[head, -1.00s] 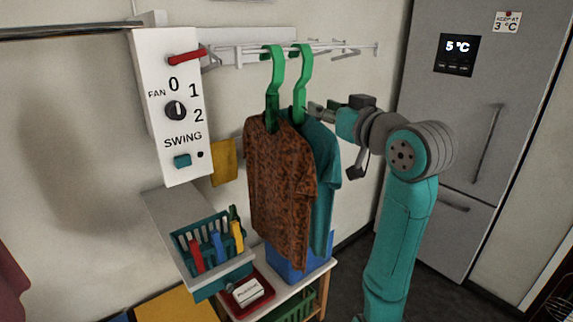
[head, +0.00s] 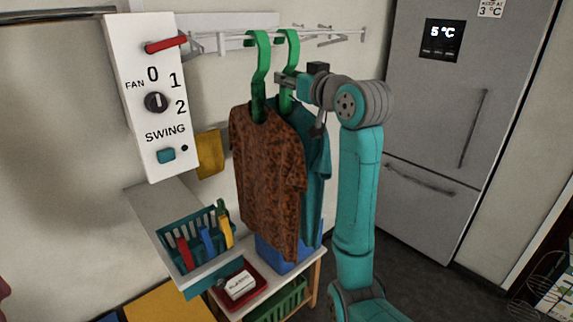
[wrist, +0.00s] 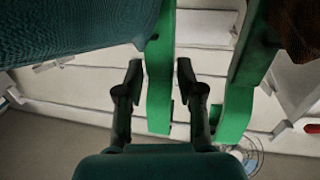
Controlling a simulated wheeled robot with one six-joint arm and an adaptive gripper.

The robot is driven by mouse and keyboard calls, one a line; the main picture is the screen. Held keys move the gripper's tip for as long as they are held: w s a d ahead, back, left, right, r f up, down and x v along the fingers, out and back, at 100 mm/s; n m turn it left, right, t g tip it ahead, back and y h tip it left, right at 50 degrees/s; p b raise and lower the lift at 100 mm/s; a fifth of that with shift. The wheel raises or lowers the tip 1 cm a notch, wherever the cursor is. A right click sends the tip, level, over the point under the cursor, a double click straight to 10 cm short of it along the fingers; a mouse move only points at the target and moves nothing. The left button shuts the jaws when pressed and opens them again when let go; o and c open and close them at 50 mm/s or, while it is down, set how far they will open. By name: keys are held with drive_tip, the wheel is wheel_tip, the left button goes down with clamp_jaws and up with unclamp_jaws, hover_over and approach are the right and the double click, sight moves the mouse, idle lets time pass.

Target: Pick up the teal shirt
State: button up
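The teal shirt (head: 318,165) hangs from a green hanger (head: 288,70) on the white rack, partly hidden behind a rust-brown patterned shirt (head: 268,175) on its own green hanger (head: 258,68). In the wrist view the teal cloth (wrist: 70,30) fills the upper left. My gripper (head: 284,80) is at the teal shirt's hanger, below its hook. In the wrist view my gripper (wrist: 158,82) has its fingers apart, one on each side of that hanger (wrist: 159,100). A gap shows on the right side; contact on the left is unclear.
The rust shirt's hanger (wrist: 236,105) is close beside my right finger in the wrist view. A white control box (head: 157,100) stands left of the rack (head: 330,35). Below are a teal basket with pegs (head: 190,262) and a blue bin (head: 275,262). A grey fridge (head: 425,210) stands right.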

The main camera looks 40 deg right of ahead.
drive_tip(key=shift+w+d, duration=0.15)
drive_tip(key=shift+w, duration=0.75)
clamp_jaws()
drive_tip(key=shift+r, duration=0.15)
